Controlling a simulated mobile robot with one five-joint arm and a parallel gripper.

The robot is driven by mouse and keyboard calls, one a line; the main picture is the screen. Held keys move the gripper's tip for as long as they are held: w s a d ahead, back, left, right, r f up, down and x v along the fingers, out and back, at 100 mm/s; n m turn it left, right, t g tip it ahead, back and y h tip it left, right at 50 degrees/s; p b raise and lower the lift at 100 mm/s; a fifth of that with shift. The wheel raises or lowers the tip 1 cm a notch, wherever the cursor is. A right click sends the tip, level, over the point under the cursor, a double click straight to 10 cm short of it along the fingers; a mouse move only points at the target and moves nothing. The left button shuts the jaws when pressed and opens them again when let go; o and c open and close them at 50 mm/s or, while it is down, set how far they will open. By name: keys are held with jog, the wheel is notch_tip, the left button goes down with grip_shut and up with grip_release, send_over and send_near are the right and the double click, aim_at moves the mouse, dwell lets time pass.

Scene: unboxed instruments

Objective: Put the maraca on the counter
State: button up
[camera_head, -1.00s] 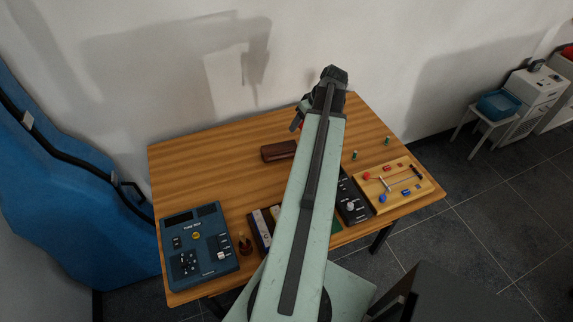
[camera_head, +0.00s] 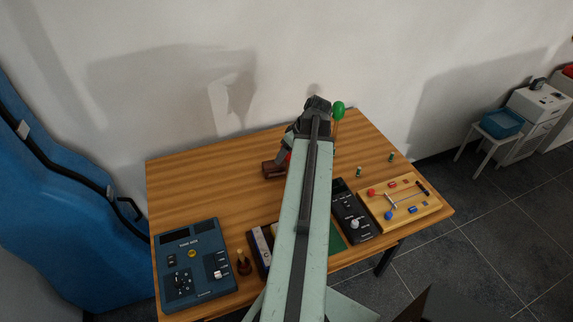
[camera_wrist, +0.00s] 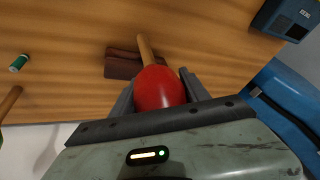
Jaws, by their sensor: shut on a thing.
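A red maraca (camera_wrist: 160,90) with a wooden handle is between the fingers of my gripper (camera_wrist: 156,86) in the wrist view. My gripper is shut on its round head, and the handle points away over a brown box. In the head view my gripper (camera_head: 285,158) is over the back of the wooden table (camera_head: 200,180), with only a little red (camera_head: 289,157) showing; my arm hides most of the maraca. A second maraca, with a green head (camera_head: 338,110), stands out behind my arm to the right.
The brown box (camera_head: 271,170) lies just below my gripper. A blue device (camera_head: 195,265) is at the front left, a black device (camera_head: 352,212) and a wooden board (camera_head: 400,203) at the right. Small green cylinders (camera_head: 359,171) stand behind them. A white cabinet (camera_head: 540,107) stands far right.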

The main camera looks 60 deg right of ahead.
notch_tip(320, 180, down, 3)
jog(key=shift+f+b, duration=0.2)
jog(key=shift+b, duration=0.95)
jog(key=shift+r, duration=0.25)
jog(key=shift+f, duration=0.2)
jog(key=o, duration=1.4)
